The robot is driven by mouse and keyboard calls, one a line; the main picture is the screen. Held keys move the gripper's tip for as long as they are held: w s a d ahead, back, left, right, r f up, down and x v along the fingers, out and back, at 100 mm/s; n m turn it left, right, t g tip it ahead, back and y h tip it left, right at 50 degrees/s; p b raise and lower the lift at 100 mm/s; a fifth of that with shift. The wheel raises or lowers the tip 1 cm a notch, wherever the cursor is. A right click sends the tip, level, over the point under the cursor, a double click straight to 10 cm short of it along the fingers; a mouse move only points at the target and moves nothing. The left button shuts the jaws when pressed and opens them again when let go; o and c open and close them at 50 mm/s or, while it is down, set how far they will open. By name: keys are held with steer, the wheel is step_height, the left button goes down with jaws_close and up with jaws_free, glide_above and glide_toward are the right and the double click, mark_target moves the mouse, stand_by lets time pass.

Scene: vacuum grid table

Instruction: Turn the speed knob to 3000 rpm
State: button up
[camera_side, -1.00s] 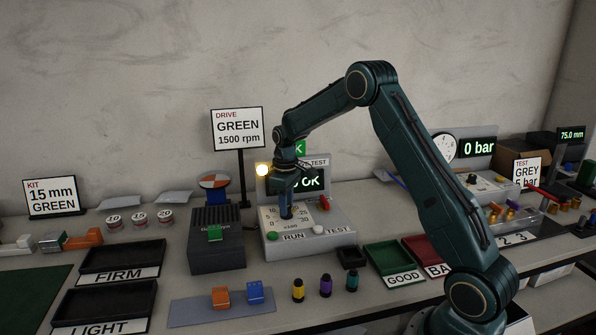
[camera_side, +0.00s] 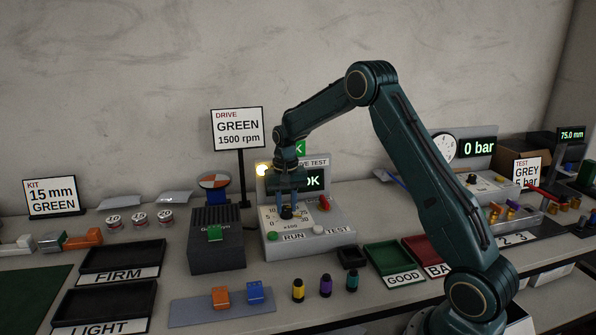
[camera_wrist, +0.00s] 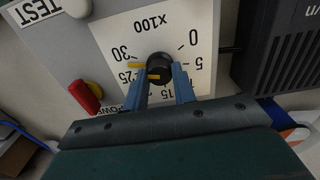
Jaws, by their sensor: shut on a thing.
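The black speed knob (camera_wrist: 159,63) stands on a white dial plate (camera_wrist: 196,20) marked 0 to 30, x100. My gripper (camera_wrist: 160,78) is shut on the knob, with one blue finger on each side. A yellow mark at the knob's left side lies near the 25 and 30 marks; a second yellow stripe is on the knob's face. I cannot read the exact setting. In the side view, my gripper (camera_side: 287,206) is over the dial on the grey drive tester (camera_side: 335,221), and its fingers mostly hide the knob.
A red switch (camera_wrist: 85,97) is close beside the dial. The tester has a green RUN button (camera_side: 272,236) and a white TEST button (camera_side: 318,230). A sign (camera_side: 238,128) reads GREEN 1500 rpm. A dark box (camera_side: 216,250) stands left of the tester.

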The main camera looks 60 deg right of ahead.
mark_target(286, 207)
steer(key=shift+m, duration=1.6)
steer(key=o, duration=1)
steer(key=shift+r, duration=0.15)
step_height(286, 207, up, 14)
steer(key=shift+f, duration=0.2)
